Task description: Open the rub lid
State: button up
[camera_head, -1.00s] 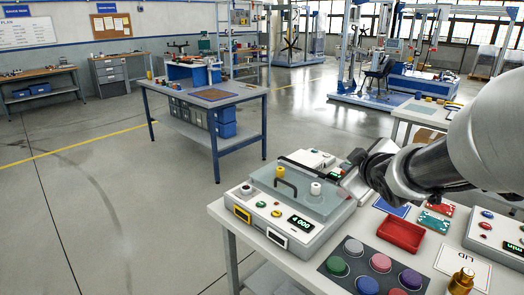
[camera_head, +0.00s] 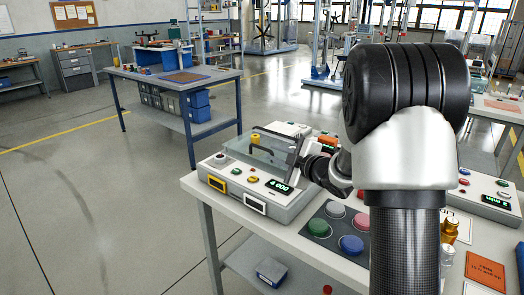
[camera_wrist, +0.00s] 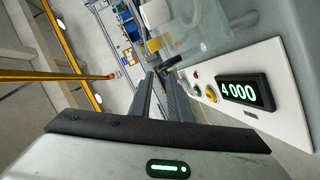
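The rub tester is a light grey box (camera_head: 270,206) on the table, with a clear lid (camera_head: 240,157) over its top. The lid looks down. A yellow post (camera_head: 255,138) stands at the lid's far left. In the wrist view the clear lid (camera_wrist: 205,35) and the green "4 000" display (camera_wrist: 245,93) are close by. My gripper (camera_wrist: 160,75) points at the lid's edge, its fingertips close together beside a dark piece that may be the handle. Whether they grip it is unclear. In the head view, my gripper and wrist hide the lid's right side and handle.
Coloured round pads (camera_head: 350,244) lie on a dark mat in front of the tester. A second device with a display (camera_head: 492,197), brass weights (camera_head: 449,228) and an orange card (camera_head: 485,270) are to the right. Open floor lies left of the table.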

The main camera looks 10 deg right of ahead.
aim_at(264, 149)
jog(key=x, duration=0.8)
jog(key=shift+w, duration=0.1)
jog(key=shift+c, duration=0.3)
grip_shut()
